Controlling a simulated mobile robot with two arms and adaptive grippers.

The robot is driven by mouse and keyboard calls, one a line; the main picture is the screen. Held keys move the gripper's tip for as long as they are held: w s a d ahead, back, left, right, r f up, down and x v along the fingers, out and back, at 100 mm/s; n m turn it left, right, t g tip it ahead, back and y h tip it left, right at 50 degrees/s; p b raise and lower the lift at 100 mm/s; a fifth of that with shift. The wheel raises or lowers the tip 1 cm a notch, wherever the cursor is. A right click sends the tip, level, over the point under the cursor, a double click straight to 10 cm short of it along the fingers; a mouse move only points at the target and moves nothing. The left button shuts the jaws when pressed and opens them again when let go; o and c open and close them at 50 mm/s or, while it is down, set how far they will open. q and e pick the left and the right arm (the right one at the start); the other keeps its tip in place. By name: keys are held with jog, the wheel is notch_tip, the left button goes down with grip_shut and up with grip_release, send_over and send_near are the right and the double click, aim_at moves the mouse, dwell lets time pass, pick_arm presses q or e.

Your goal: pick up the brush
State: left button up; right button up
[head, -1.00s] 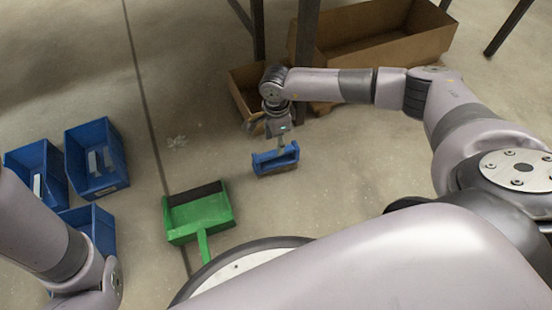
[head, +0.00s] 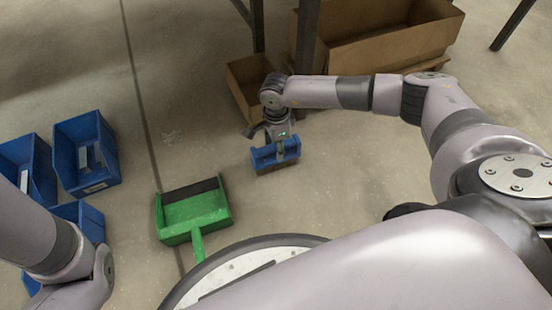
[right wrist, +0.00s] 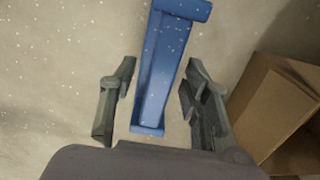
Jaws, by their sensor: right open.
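The blue brush (head: 264,153) is on the floor in the head view, right of the green dustpan. My right gripper (head: 280,146) is right above it, pointing down, and hides part of it. In the right wrist view the blue brush (right wrist: 165,65) runs lengthwise between the two open fingers of the right gripper (right wrist: 159,80). A gap shows on each side, so neither finger seems to touch it. My left arm shows at the lower left of the head view, but its gripper is not seen.
The green dustpan (head: 192,211) lies left of the brush. Several blue bins (head: 86,152) stand at the left. A small cardboard box (head: 248,88) and a larger one (head: 385,46) are behind my right arm, by dark table legs (head: 307,35).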

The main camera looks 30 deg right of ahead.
grip_shut()
dwell(0.4)
jog(key=shift+r, duration=0.2)
